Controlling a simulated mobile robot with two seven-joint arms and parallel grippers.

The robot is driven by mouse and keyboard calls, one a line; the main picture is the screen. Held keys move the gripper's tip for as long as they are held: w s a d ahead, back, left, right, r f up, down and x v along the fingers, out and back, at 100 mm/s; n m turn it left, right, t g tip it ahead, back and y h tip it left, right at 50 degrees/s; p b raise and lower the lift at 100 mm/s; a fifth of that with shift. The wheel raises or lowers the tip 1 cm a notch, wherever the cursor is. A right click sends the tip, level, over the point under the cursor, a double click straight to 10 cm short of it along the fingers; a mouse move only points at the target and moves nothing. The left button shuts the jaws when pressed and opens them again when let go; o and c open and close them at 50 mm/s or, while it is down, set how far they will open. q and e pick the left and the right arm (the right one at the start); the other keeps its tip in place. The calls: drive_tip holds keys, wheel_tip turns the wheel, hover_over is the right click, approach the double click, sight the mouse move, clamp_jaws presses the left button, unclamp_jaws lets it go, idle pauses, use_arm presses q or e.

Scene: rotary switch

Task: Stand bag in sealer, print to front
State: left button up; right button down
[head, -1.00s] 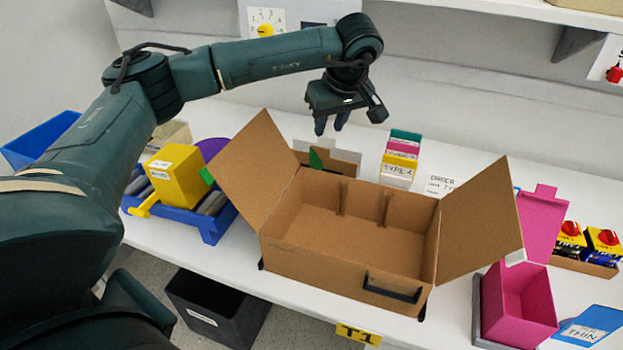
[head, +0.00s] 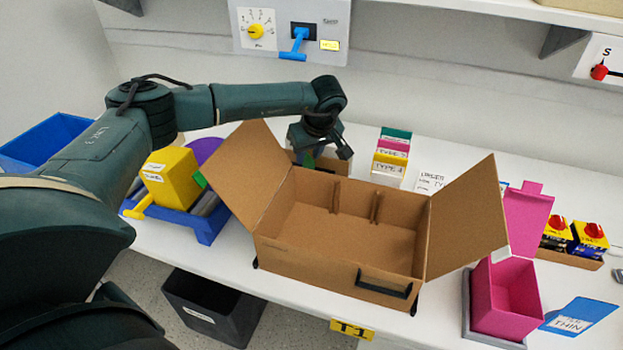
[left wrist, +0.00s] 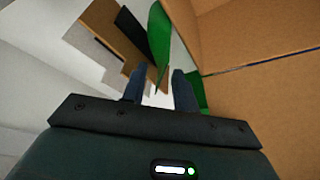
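My left gripper (head: 312,153) is low behind the open cardboard box, partly hidden by the box's left flap. In the left wrist view its two fingers (left wrist: 159,90) are apart. A thin green piece (left wrist: 160,40) stands upright in front of them and reaches toward the gap; I cannot tell whether it touches either finger. Beside it are a dark piece (left wrist: 133,38) and a brown board (left wrist: 112,32). I cannot tell which of these is the bag, and no print shows. No sealer is clearly identifiable. My right gripper is not in view.
The cardboard box (head: 345,265) stands close in front of my left gripper with its flaps spread. A blue tray with a yellow box (head: 170,178) is at left. A wall panel (head: 290,30) has a yellow dial and blue lever. A pink bin (head: 505,298) stands at right.

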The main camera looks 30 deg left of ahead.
use_arm(q)
drive_tip(key=shift+c, duration=0.2)
clamp_jaws()
drive_tip(key=shift+r, duration=0.1)
idle(0.5)
